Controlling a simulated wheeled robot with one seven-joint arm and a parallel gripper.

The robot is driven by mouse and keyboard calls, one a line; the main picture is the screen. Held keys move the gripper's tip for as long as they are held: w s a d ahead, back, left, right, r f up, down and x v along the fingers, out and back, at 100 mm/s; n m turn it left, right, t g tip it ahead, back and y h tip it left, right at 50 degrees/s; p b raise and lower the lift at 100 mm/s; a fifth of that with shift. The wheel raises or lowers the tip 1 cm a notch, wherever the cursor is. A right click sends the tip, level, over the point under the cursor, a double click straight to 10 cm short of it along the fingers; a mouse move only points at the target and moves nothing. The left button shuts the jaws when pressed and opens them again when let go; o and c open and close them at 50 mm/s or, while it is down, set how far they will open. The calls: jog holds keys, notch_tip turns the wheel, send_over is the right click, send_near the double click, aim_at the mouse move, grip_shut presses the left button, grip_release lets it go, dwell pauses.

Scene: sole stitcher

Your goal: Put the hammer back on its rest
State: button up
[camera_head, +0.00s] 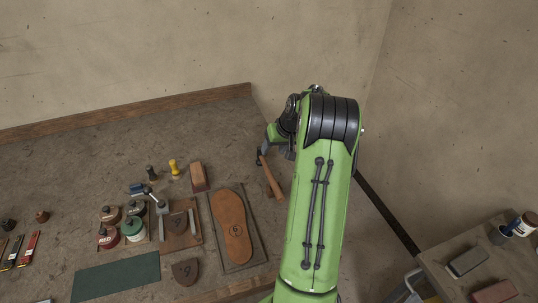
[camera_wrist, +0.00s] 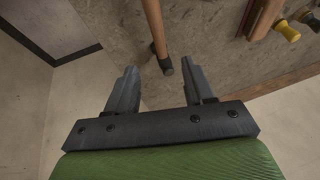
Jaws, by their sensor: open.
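The hammer (camera_head: 271,179) lies near the right edge of the workbench. Its brown wooden handle points toward the front and its dark head is at the far end, partly hidden by my gripper in the head view. In the wrist view the hammer (camera_wrist: 154,25) comes down from the top, its head between my fingertips. My gripper (camera_wrist: 161,72) is open with one finger on each side of the head; I cannot tell whether either touches it. A wooden board with upright grey metal pieces (camera_head: 180,239) stands left of the shoe sole; I cannot tell whether this is the rest.
A brown sole (camera_head: 234,228) on a dark board lies left of the hammer. A wooden block (camera_head: 198,177), a yellow-handled tool (camera_head: 174,167), several jars (camera_head: 133,229) and a green mat (camera_head: 116,276) are further left. A second table (camera_head: 500,262) stands at the right.

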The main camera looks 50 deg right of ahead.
jog(key=s+a+r+n, duration=0.1)
jog(key=a+r+n, duration=0.1)
jog(key=a+r, duration=0.65)
jog(key=a+r+n, duration=0.1)
jog(key=a+r, duration=0.3)
jog(key=a, duration=0.9)
jog(key=s+a+n, duration=0.1)
jog(key=s+a, duration=0.6)
jog(key=s, duration=0.2)
jog(key=s+a+r+n, duration=0.1)
jog(key=s+a+n, duration=0.1)
jog(key=s+a, duration=0.6)
jog(key=shift+s+r+t, duration=0.25)
jog(key=shift+s+t, duration=0.05)
jog(key=shift+s, duration=0.9)
